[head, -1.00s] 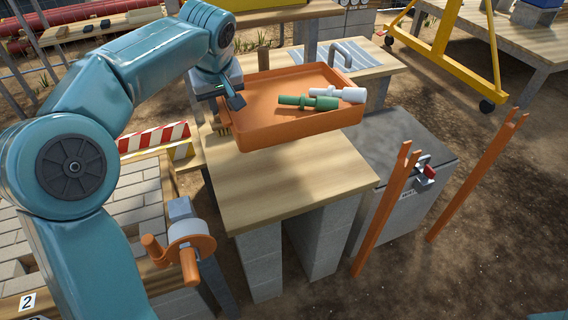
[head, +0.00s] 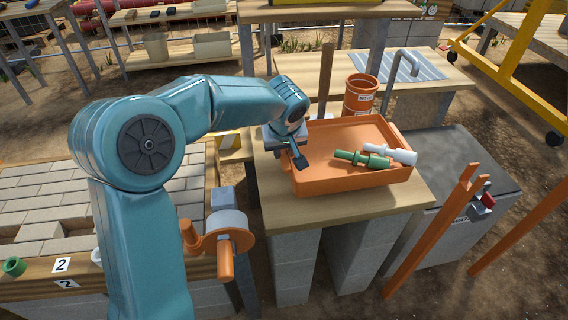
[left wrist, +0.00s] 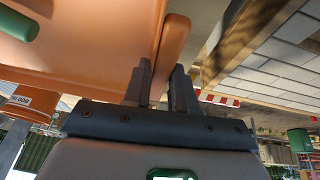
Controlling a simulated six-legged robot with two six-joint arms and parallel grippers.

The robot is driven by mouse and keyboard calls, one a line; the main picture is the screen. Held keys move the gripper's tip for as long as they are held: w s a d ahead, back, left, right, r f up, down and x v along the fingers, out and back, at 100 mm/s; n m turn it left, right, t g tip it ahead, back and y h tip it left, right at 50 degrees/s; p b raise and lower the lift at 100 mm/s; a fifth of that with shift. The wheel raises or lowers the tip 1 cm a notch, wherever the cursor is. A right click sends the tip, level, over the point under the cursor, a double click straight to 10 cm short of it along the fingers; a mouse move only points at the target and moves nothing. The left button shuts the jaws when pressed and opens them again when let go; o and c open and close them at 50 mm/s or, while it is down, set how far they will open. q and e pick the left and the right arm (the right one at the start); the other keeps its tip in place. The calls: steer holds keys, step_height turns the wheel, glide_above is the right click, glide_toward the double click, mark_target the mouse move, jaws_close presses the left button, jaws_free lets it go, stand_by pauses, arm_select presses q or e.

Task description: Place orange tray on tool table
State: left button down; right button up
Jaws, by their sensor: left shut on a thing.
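The orange tray (head: 350,183) is upright and level at the wooden tool table (head: 410,203), which stands on grey blocks. Its underside is hidden, so I cannot tell whether it touches the tabletop. My left gripper (head: 299,158) is shut on the tray's left wall. In the left wrist view the fingers (left wrist: 163,85) pinch the rim of the tray (left wrist: 95,60). My right gripper is in neither view.
An orange bucket (head: 361,95) stands behind the tray, near an upright wooden post (head: 326,80). A grey box (head: 460,160) and orange posts (head: 435,230) are at the right. A crank reel (head: 227,232) and a paved bench (head: 40,190) are at the left.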

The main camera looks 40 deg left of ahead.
arm_select(q)
step_height(320, 180, down, 4)
steer(key=shift+f+b, duration=0.1)
steer(key=shift+b, duration=0.3)
steer(key=shift+f, duration=0.25)
steer(key=c, duration=0.9)
jaws_free()
steer(key=shift+s, duration=0.1)
